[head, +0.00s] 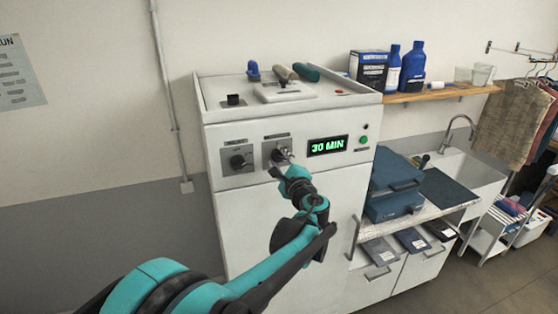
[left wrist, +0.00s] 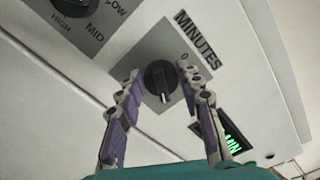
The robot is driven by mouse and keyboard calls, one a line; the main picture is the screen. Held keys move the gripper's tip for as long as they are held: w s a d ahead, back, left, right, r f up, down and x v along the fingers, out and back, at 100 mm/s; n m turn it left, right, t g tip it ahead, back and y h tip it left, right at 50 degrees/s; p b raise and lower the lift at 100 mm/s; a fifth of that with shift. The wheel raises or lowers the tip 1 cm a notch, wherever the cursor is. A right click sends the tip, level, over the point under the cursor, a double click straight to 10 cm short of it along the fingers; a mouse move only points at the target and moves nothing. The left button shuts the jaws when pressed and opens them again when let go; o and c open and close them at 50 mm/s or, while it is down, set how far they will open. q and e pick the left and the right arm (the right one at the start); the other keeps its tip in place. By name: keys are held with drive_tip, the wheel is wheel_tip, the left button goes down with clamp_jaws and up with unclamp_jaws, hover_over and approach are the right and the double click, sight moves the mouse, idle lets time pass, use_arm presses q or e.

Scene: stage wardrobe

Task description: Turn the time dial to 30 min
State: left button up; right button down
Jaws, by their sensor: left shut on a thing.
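The time dial (left wrist: 160,82) is a black round knob on a grey plate marked MINUTES, on the white machine's front panel. My left gripper (left wrist: 162,76) has one finger on each side of the dial and is shut on it. In the head view the left gripper (head: 285,157) reaches the panel and partly covers the dial. The display (head: 328,146) to the right reads 30 MIN in green. Part of it also shows in the left wrist view (left wrist: 232,138). My right gripper is out of view.
A second knob (head: 238,161) marked HIGH, MID and LOW is left of the time dial. A green button (head: 363,140) is right of the display. Brushes (head: 286,73) lie on the machine's top. A blue case (head: 393,190) stands on the counter at right.

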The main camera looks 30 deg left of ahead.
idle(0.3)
use_arm(q)
drive_tip(key=o, duration=1.2)
drive_tip(key=shift+c, duration=0.2)
drive_tip(key=shift+d, duration=0.1)
drive_tip(key=v, duration=1.2)
drive_tip(key=shift+f, duration=0.1)
drive_tip(key=s+d+f+n+g+h+b, duration=0.15)
drive_tip(key=s+f+n+h+b, duration=0.35)
drive_tip(key=f, duration=0.8)
drive_tip(key=s+f+n+g+h+b, duration=0.25)
drive_tip(key=s+f+b, duration=0.45)
drive_tip(key=f, duration=0.6)
drive_tip(key=s+d+f+n+h+b, duration=0.6)
drive_tip(key=d+f, duration=0.4)
drive_tip(key=f, duration=0.3)
drive_tip(key=shift+s+d+f+b, duration=0.4)
drive_tip(key=shift+s+b, duration=0.45)
drive_tip(key=shift+s, duration=0.35)
